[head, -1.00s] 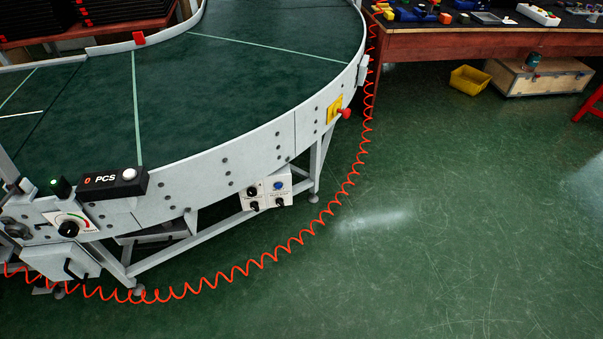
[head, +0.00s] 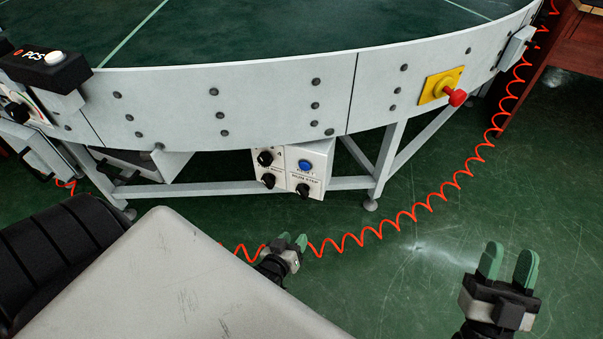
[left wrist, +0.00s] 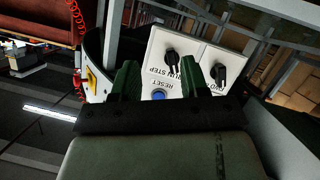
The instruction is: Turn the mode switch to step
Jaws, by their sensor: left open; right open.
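The mode switch is a black knob (head: 303,190) under the RUN STEP label, at the lower right of a white control box (head: 319,153) below the conveyor. In the left wrist view the box appears upside down, with the mode switch (left wrist: 171,62) just beyond my fingertips. Which way its pointer is set is too small to tell. My left gripper (head: 292,239) is open and empty, apart from the knob, below the box in the head view; its green fingers also show in the left wrist view (left wrist: 160,78). My right gripper (head: 508,262) is open and empty over the floor at right.
A blue reset button (head: 306,165) sits above the mode switch, and other black knobs (head: 266,158) are on the box's left side. A red emergency button (head: 456,97) is on the conveyor wall (head: 250,100). A coiled red hose (head: 405,217) crosses the floor.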

